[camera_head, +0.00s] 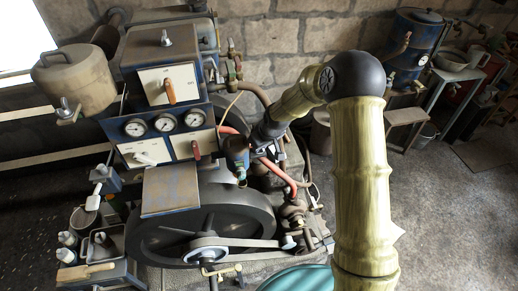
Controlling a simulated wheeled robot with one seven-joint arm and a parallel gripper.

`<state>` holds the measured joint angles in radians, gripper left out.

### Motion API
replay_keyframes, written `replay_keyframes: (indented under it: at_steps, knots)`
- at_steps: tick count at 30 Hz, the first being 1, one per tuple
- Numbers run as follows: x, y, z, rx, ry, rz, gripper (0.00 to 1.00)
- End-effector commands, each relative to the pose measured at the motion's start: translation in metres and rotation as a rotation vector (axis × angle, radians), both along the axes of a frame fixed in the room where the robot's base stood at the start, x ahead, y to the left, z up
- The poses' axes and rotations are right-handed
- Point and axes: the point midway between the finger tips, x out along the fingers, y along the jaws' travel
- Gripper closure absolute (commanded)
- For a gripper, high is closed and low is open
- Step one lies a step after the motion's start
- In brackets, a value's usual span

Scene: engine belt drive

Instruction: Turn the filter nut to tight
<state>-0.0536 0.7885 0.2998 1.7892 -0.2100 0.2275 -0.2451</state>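My arm reaches in from the lower right, bends at a dark elbow and points down and left to the engine. My gripper (255,152) is at the engine's upper right, beside a small teal-blue canister (236,147) that looks like the filter. The gripper is small and dark here, and its fingers are partly hidden by my wrist and blend with the parts behind. I cannot make out the filter nut or whether the fingers touch it. I cannot tell its tightness.
A large dark flywheel (165,235) with a pale belt (250,242) is below the gripper. A red hose (278,172) runs close by it. A blue panel with gauges (165,122) and levers stands left. Open floor (450,220) lies right.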

Motion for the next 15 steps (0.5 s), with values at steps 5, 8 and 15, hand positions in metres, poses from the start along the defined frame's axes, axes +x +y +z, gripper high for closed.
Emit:
replay_keyframes:
  at_steps: [5,8,15]
  knots:
    - [-0.0052,-0.0016,-0.0051,-0.006,0.018,-0.01,1.0]
    - [-0.0053,-0.0016,-0.0051,-0.005,0.019,-0.01,1.0]
    - [-0.0048,-0.0014,-0.0049,-0.004,0.017,-0.009,0.64]
